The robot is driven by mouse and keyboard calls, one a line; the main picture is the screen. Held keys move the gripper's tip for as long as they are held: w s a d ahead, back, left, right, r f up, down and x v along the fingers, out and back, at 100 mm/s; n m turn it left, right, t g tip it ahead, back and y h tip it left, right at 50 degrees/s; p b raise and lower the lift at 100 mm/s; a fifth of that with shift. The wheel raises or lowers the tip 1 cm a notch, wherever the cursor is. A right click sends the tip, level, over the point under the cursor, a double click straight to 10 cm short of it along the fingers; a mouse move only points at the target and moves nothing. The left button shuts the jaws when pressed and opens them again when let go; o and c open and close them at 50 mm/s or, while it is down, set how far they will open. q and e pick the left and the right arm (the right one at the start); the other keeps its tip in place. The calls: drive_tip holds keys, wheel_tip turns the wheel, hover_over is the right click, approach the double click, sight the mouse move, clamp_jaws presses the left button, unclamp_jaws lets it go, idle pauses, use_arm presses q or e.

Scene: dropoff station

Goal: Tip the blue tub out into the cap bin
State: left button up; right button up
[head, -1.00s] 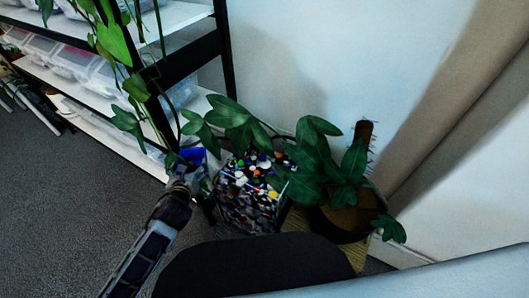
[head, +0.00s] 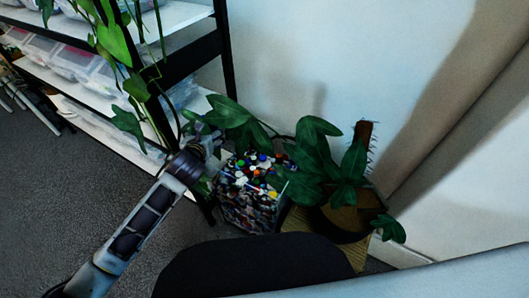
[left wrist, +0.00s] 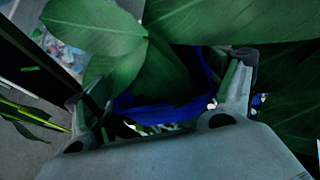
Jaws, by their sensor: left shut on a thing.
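The blue tub (left wrist: 200,85) shows in the left wrist view between the two fingers of my left gripper (left wrist: 162,82), which is shut on it. Large leaves cover much of the tub, so its contents and exact tilt cannot be told. In the head view my left gripper (head: 212,142) is by the left edge of the cap bin, and the tub is hidden there behind the wrist and leaves. The cap bin (head: 247,212) is a clear-sided box full of many-coloured caps, standing on the floor. My right gripper is not in view.
A potted plant (head: 345,215) stands right of the bin, and its leaves (head: 228,112) hang over the bin's back. A black-framed shelf (head: 180,72) with clear boxes is at the left. A white wall (head: 350,60) is behind. Grey floor (head: 60,190) is free at left.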

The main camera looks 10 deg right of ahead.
use_arm(q)
drive_tip(key=w+d+r+m+h, duration=0.2)
drive_tip(key=w+d+m+h, duration=0.1)
drive_tip(key=d, duration=1.2)
drive_tip(key=s+d+f, duration=0.1)
drive_tip(key=d+f, duration=0.1)
drive_tip(key=f, duration=0.5)
drive_tip(key=s+d+f, duration=0.1)
drive_tip(key=d+f, duration=0.2)
drive_tip(key=f, duration=0.5)
drive_tip(key=shift+s+f+g, duration=0.25)
drive_tip(key=shift+f+g, duration=0.05)
drive_tip(key=shift+g, duration=0.1)
drive_tip(key=shift+a, duration=0.1)
